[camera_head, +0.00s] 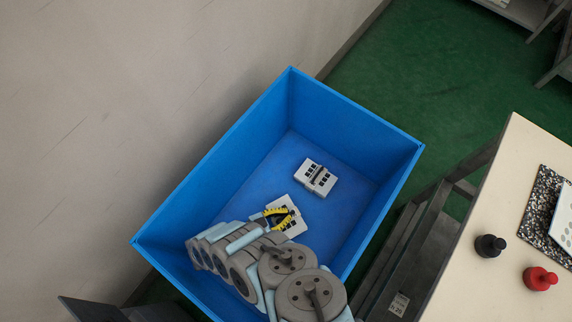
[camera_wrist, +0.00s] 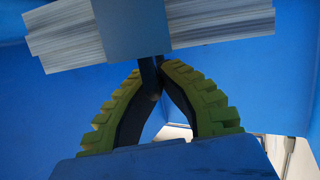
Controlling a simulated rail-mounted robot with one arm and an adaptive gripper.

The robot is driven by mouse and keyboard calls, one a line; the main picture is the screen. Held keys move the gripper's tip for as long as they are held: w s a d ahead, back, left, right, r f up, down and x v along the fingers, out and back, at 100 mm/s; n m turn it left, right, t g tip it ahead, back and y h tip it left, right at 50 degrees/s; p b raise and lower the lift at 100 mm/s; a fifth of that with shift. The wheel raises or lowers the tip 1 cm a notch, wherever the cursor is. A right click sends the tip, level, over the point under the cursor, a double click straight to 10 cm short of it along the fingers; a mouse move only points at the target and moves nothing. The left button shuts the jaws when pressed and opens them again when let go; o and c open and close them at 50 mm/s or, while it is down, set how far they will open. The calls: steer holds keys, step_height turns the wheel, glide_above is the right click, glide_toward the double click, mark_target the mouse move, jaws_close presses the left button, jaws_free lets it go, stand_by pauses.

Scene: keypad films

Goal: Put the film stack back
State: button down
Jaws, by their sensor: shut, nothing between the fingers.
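A white film stack (camera_head: 316,177) with dark key marks and a band across its middle lies in the blue bin in the head view. A second white stack (camera_head: 292,226) lies nearer, partly hidden by my gripper (camera_head: 281,215). In the wrist view a layered stack (camera_wrist: 66,38) with a grey band (camera_wrist: 131,28) fills the top. My gripper (camera_wrist: 157,62) is shut and empty there, its yellow-green fingers meeting at the band's lower edge. I cannot tell whether the tips touch it. Part of another white stack (camera_wrist: 278,150) shows at the lower right.
The blue bin (camera_head: 205,180) has high walls around the stacks and my arm. A pale table (camera_head: 490,200) on the right holds a black knob (camera_head: 489,245), a red knob (camera_head: 539,278) and a speckled mat (camera_head: 541,205). A wall stands at the left.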

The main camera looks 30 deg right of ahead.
steer(key=shift+f, duration=0.5)
steer(key=c, duration=1.2)
jaws_free()
steer(key=shift+o, duration=0.2)
steer(key=shift+a+r, duration=0.1)
steer(key=shift+r, duration=0.05)
steer(key=shift+w+r, duration=0.1)
steer(key=shift+r, duration=4.75)
